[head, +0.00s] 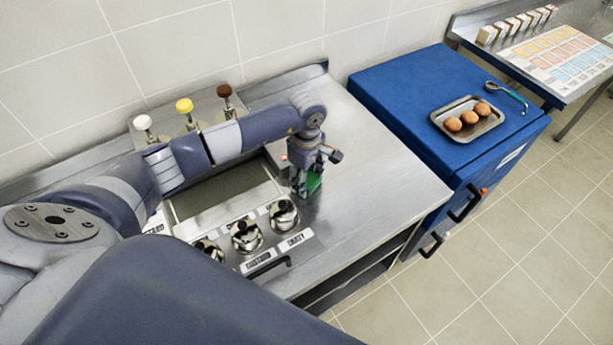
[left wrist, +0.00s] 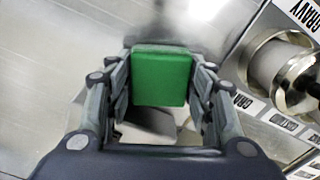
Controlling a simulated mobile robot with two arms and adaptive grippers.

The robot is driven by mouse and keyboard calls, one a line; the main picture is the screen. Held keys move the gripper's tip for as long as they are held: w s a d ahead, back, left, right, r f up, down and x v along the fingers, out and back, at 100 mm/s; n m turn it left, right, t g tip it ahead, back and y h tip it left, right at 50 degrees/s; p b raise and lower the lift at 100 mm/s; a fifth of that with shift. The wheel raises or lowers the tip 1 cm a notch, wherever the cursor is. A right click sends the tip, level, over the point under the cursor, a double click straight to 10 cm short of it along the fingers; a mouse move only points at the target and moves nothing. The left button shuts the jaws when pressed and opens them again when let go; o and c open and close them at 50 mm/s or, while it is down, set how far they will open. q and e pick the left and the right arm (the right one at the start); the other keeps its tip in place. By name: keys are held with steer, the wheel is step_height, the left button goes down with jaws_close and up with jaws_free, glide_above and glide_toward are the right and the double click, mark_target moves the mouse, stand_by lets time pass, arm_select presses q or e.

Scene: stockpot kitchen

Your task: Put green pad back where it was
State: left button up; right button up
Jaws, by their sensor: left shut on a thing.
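The green pad (left wrist: 161,75) is held between the two fingers of my left gripper (left wrist: 163,90) in the left wrist view. In the head view the green pad (head: 314,182) shows as a small green patch at the lower end of my left gripper (head: 308,184), over the steel counter (head: 375,160) beside the pot station. I cannot tell whether the pad touches the counter. My right gripper is not in view.
Several steel pots with black knobs, one of them a pot (head: 284,214), sit in the station left of the gripper. Behind are dispensers with white, yellow (head: 184,106) and brown tops. A blue cabinet (head: 390,80) at right carries a tray (head: 490,122) with 3 eggs. Counter right of the gripper is clear.

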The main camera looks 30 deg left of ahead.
arm_select(q)
steer(key=o, duration=0.9)
steer(key=shift+o, duration=0.6)
steer(key=shift+r, duration=0.25)
step_height(320, 180, up, 12)
steer(key=b, duration=0.3)
steer(key=shift+f+b, duration=0.15)
steer(key=shift+b, duration=0.15)
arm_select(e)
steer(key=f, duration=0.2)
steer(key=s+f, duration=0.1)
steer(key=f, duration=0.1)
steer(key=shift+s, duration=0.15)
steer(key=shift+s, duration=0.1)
